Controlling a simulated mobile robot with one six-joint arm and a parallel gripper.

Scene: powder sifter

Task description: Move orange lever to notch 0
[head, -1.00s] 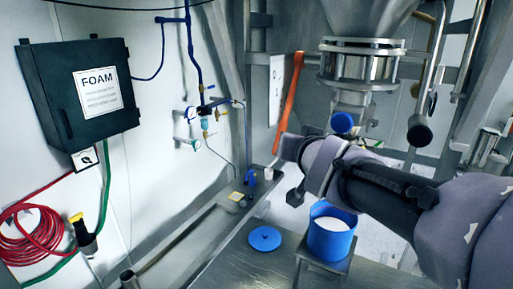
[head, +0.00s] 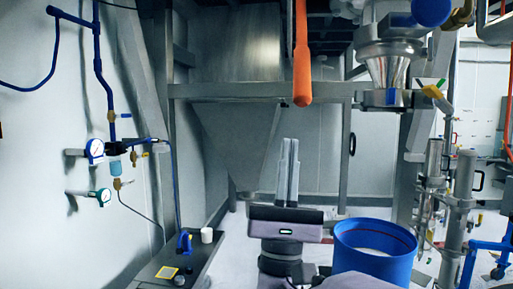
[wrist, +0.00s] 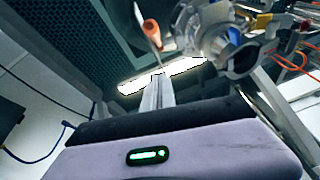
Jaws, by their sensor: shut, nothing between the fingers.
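The orange lever (head: 302,62) hangs down at the top middle of the head view, its upper end cut off by the frame edge. In the wrist view the orange lever (wrist: 153,32) shows by its rounded end, above and ahead of the fingers. My gripper (head: 289,145) points upward below the lever, its fingers together and empty. A clear gap separates the fingertips from the lever's end. In the wrist view my gripper (wrist: 157,82) also shows shut. The notch marks are not in view.
A blue bucket (head: 374,250) stands close to the right of my gripper. A metal valve and hopper outlet (head: 388,65) hang at the upper right. Gauges and blue pipes (head: 104,150) are on the left wall. A small white cup (head: 207,235) sits on the ledge.

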